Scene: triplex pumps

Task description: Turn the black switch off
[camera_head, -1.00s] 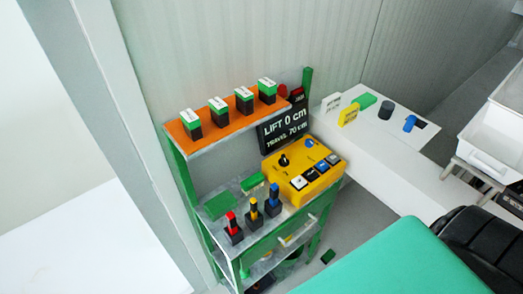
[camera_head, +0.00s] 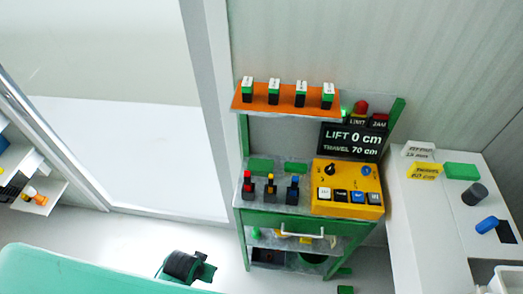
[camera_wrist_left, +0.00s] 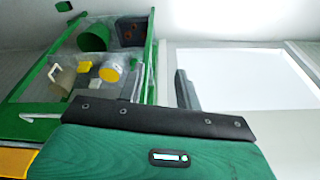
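A black rotary knob (camera_head: 329,169) with a white mark sits at the upper left of the yellow control box (camera_head: 323,206) in the head view. It is the black switch that stands out most; its exact setting is too small to read. A blue knob (camera_head: 365,170) is to its right, and a row of white, black and blue square buttons (camera_head: 341,196) lies below.
Red, yellow and blue levers (camera_head: 270,190) stand left of the box. A black display (camera_head: 350,142) reads LIFT 0 cm, TRAVEL 70 cm. A white counter (camera_head: 402,205) is at right. The left wrist view shows a green-framed rack (camera_wrist_left: 146,75).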

